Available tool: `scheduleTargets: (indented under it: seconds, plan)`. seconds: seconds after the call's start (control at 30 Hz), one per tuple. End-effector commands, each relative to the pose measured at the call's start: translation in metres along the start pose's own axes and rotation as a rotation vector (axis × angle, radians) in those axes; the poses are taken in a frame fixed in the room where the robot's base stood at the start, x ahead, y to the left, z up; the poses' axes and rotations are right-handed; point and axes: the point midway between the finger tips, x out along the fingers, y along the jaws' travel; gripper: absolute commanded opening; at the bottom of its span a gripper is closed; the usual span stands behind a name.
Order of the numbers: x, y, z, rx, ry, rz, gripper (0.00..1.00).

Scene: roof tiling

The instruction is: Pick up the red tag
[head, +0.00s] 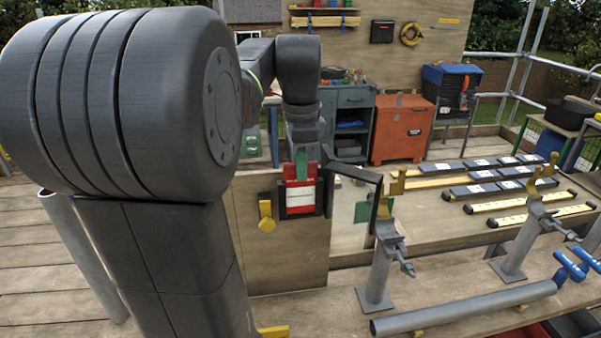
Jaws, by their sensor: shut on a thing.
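The red tag (293,190) has a white panel on its face and a green piece at its top. It is upright in front of the upper part of a wooden board (290,262). My gripper (302,166) is above it, pointing down, and is shut on the tag's top end. The fingertips are small and partly hidden, so the exact grip is hard to see. I cannot tell whether the tag touches the board or hangs clear of it.
A yellow tag (266,216) is on the board to the left. A dark angled bracket (357,173) is close on the right. Grey pipe stands (379,270) and a long pipe (465,308) occupy the bench at right. A red cabinet (402,132) stands behind.

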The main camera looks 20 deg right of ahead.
Motion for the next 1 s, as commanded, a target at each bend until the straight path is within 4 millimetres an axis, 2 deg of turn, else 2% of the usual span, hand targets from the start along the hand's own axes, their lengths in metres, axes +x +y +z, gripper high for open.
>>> scheduleTargets:
  seconds: [0.27,1.0]
  plan:
    - [-0.028,-0.001,0.000,0.000,0.001,-0.004,0.00]
    - [-0.166,0.000,0.000,0.000,0.000,0.001,0.00]
